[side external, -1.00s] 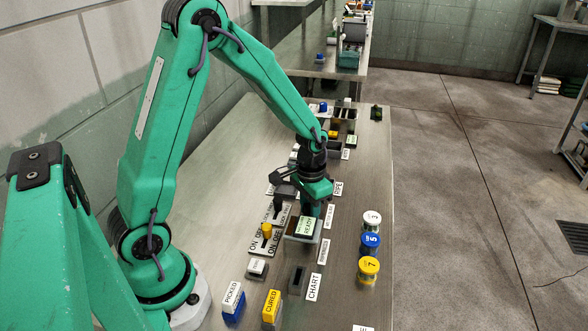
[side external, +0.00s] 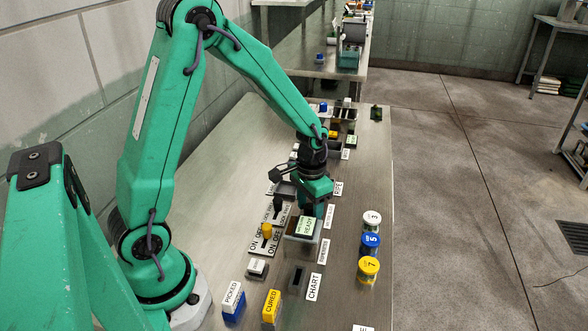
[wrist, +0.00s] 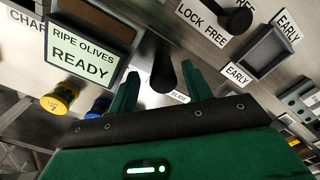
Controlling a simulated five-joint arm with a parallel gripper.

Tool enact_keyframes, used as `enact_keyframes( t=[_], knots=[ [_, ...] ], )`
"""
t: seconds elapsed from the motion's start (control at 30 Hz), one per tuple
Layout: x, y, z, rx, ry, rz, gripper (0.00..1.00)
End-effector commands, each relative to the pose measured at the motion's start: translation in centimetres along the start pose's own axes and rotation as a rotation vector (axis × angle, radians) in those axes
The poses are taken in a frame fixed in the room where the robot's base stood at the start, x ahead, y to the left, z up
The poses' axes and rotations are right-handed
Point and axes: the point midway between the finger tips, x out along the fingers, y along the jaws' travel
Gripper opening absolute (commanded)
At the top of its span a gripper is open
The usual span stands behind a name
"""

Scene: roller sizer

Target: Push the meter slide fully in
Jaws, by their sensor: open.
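My gripper (wrist: 159,76) is open in the wrist view, its two green fingers pointing towards the panel. A dark rounded knob (wrist: 163,73) shows between the fingertips, with a small white label (wrist: 180,97) beside it; this may be the meter slide, but I cannot tell how far in it is. I cannot tell whether a finger touches it. In the side external view my gripper (side external: 313,208) is low over the bench, just behind a display box (side external: 304,228) reading READY. The knob is hidden there. The display reads RIPE OLIVES READY in the wrist view (wrist: 80,54).
Yellow- and black-handled switches (side external: 267,231) stand left of the display. Several numbered jars (side external: 370,241) line the right bench edge. Blocks marked PICKED (side external: 233,299) and CURED (side external: 271,307) stand in front. A dark tray (wrist: 263,55) lies near the EARLY labels.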

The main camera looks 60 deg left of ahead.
Motion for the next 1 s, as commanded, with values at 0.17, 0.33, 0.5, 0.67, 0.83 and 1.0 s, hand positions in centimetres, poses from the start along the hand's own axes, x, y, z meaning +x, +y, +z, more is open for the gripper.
enact_keyframes(
  t=[0.17, 0.33, 0.5, 0.67, 0.83, 1.0],
  knots=[
    [-1.8, 0.0, -0.1, 0.001, 0.004, 0.0, 0.5],
    [-4.0, 0.0, -0.1, 0.001, 0.005, -0.001, 0.5],
    [-5.9, 0.0, -0.1, 0.001, 0.003, 0.0, 0.5],
    [-6.8, 0.1, 0.0, 0.001, 0.002, 0.0, 0.5],
    [-7.0, 0.1, 0.0, 0.001, 0.001, 0.0, 0.5],
    [-7.0, 0.1, 0.0, 0.001, 0.001, 0.0, 0.5]
  ],
)
